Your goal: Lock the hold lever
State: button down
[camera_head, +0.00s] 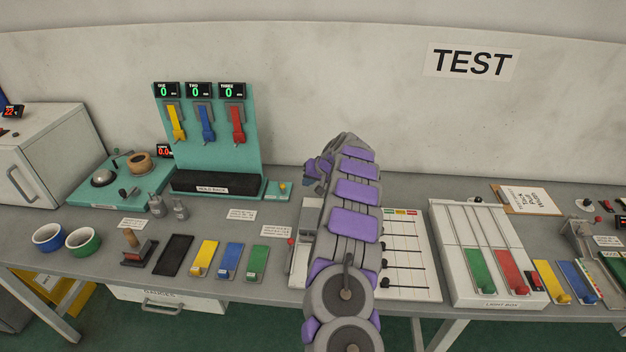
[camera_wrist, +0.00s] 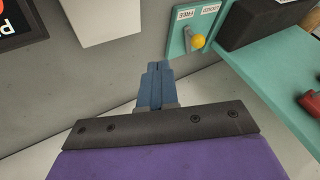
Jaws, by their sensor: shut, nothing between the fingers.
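The hold lever is a small lever with a yellow ball knob (camera_wrist: 198,41) on a teal plate (camera_wrist: 178,46). The knob also shows in the head view (camera_head: 283,185), at the right end of the hold rack base. My gripper (camera_wrist: 158,66) has its blue fingers together and empty. In the wrist view it points toward the lever from below left, clearly apart from it. In the head view the arm covers much of my gripper (camera_head: 312,167).
The teal hold rack (camera_head: 258,130) with yellow, blue and red levers stands left of my arm; its black pad (camera_wrist: 250,22) lies near the lever. A panel with sliders (camera_head: 410,260) and a white light box (camera_head: 480,225) are to the right.

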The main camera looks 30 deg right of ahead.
aim_at(281, 184)
jog(key=x, duration=0.4)
jog(key=shift+s+a+f+b, duration=0.1)
jog(key=shift+b, duration=0.3)
jog(key=a, duration=0.1)
jog(key=w+a+b, duration=0.1)
jog(key=shift+w+a, duration=0.25)
jog(key=shift+a, duration=0.05)
jog(key=shift+w+a, duration=0.2)
jog(key=shift+a, duration=0.25)
jog(key=shift+a+r+p, duration=0.1)
jog(key=shift+r+p, duration=0.2)
jog(key=shift+p, duration=0.05)
